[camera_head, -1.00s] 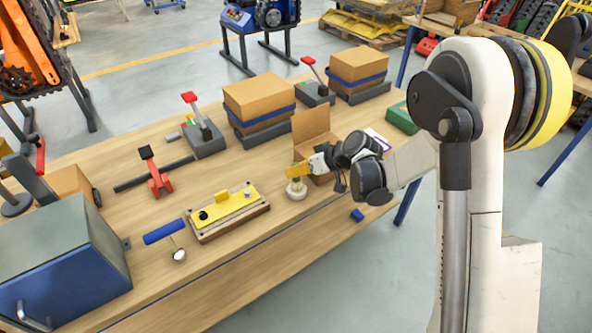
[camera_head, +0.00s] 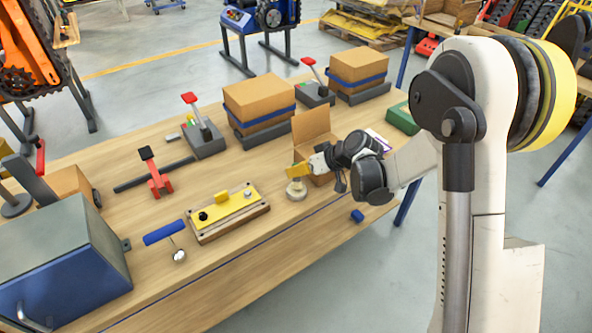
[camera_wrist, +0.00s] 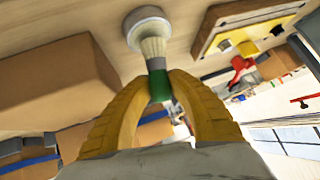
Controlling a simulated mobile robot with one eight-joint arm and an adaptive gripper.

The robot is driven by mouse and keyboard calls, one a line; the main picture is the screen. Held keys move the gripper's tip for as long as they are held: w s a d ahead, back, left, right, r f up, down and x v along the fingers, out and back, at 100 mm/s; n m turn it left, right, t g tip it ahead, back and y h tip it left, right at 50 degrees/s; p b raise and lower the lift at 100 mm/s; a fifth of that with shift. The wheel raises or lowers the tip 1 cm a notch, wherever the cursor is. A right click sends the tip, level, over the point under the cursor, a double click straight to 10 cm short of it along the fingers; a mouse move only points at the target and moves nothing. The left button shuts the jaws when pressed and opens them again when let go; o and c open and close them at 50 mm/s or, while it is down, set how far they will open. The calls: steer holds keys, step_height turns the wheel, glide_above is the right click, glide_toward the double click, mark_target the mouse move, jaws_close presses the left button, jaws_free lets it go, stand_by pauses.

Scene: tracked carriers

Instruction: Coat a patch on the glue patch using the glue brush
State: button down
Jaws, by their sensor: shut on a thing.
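My gripper (camera_head: 298,170) has yellow fingers, and in the wrist view it (camera_wrist: 167,95) is shut on the green handle of the glue brush (camera_wrist: 155,62). The brush's pale bristles point at a round whitish pot (camera_wrist: 148,23) on the table. The bristle tips overlap the pot's opening; I cannot tell how deep they reach. In the head view the pot (camera_head: 296,191) stands directly under the gripper, and the brush is mostly hidden by the fingers. I cannot identify the glue patch for sure; a white and purple flat piece (camera_head: 379,140) lies partly behind my arm.
An open cardboard box (camera_head: 311,128) stands just behind the gripper. A wooden board with a yellow plate (camera_head: 228,206) lies to the left, with a blue-handled tool (camera_head: 164,233) beyond it. Larger boxes (camera_head: 258,98) stand farther back. The table's front edge is near.

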steer(key=shift+r+p, duration=1.9)
steer(key=shift+r, duration=1.4)
